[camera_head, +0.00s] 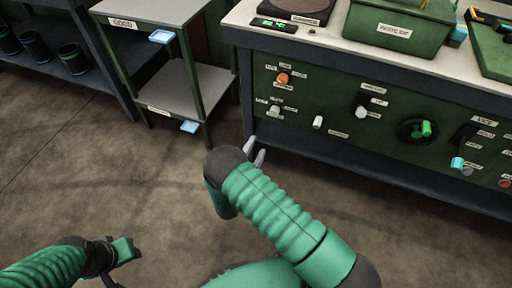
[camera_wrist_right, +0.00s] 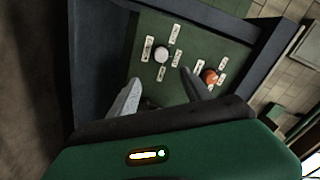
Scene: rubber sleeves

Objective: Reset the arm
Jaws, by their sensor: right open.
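My right arm, in a green ribbed sleeve (camera_head: 270,210), reaches up from the bottom of the head view. My right gripper (camera_head: 255,151) is at its far end, in front of the lower left part of the green control panel (camera_head: 345,100). Its two grey fingertips show apart. In the right wrist view the right gripper (camera_wrist_right: 160,92) is open and empty, with the panel's white knob (camera_wrist_right: 162,54) and orange knob (camera_wrist_right: 209,76) beyond it. My left arm (camera_head: 45,270) is at the lower left.
The workbench top (camera_head: 340,45) holds a green bin (camera_head: 398,30) labelled as a plastic bin. A two-tier stand (camera_head: 205,85) with a GOOD label is left of the bench. Dark containers (camera_head: 73,58) sit on a far left shelf. The floor (camera_head: 110,180) between is clear.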

